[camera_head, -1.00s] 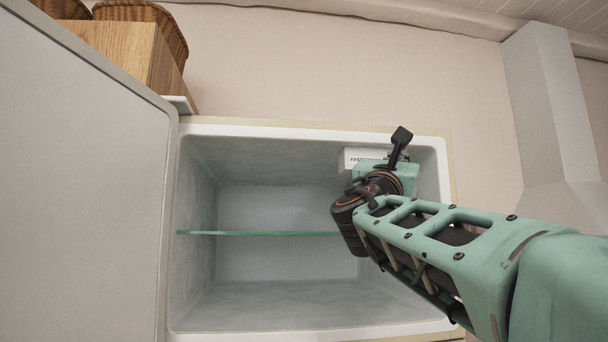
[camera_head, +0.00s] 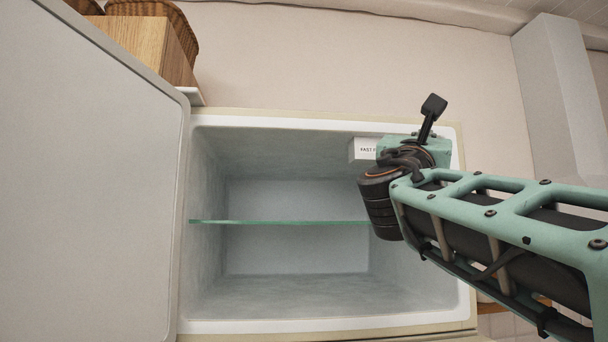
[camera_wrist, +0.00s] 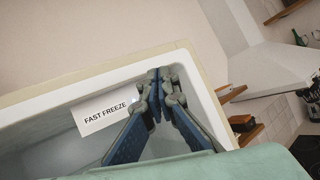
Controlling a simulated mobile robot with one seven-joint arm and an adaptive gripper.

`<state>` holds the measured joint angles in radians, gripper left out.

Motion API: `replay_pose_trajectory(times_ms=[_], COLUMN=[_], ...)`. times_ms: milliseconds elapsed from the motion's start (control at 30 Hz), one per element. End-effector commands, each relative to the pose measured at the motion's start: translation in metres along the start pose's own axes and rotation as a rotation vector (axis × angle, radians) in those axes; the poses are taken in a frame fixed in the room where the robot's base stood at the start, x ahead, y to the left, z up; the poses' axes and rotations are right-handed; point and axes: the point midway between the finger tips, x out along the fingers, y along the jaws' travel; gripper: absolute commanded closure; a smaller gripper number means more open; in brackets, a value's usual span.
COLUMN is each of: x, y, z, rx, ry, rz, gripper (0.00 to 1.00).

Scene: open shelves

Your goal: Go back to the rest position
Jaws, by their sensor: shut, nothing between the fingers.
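My gripper (camera_wrist: 158,78) shows in the wrist view with its two blue-grey fingers converging to a point, shut and empty. It is near the upper right corner of an open freezer compartment (camera_head: 320,122), by the white "FAST FREEZE" box (camera_wrist: 103,109). In the head view my arm reaches in from the right across the freezer's right side. The fingers are hidden there behind my wrist.
The freezer holds a glass shelf (camera_head: 280,222) with nothing visible on it. The open door (camera_head: 85,180) fills the left. A wooden cabinet (camera_head: 150,45) and baskets (camera_head: 160,12) stand at upper left. A range hood (camera_wrist: 262,75) shows at right in the wrist view.

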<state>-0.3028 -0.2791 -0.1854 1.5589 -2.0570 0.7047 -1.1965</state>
Motion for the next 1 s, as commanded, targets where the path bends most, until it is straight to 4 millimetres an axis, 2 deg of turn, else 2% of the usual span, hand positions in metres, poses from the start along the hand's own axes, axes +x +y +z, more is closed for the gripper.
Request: replay_pose_trajectory(times_ms=[667,767,833,1000], x=[-0.005,-0.010,-0.019,-0.060], y=[-0.005,-0.016,-0.029,-0.066], z=[-0.001,-0.020,-0.043,-0.120], rx=[0.019,0.106,0.215,0.561], ry=[0.013,0.068,0.135,0.336], rz=[-0.005,-0.032,-0.071,-0.237], gripper=[1.00,1.00,1.00,1.00])
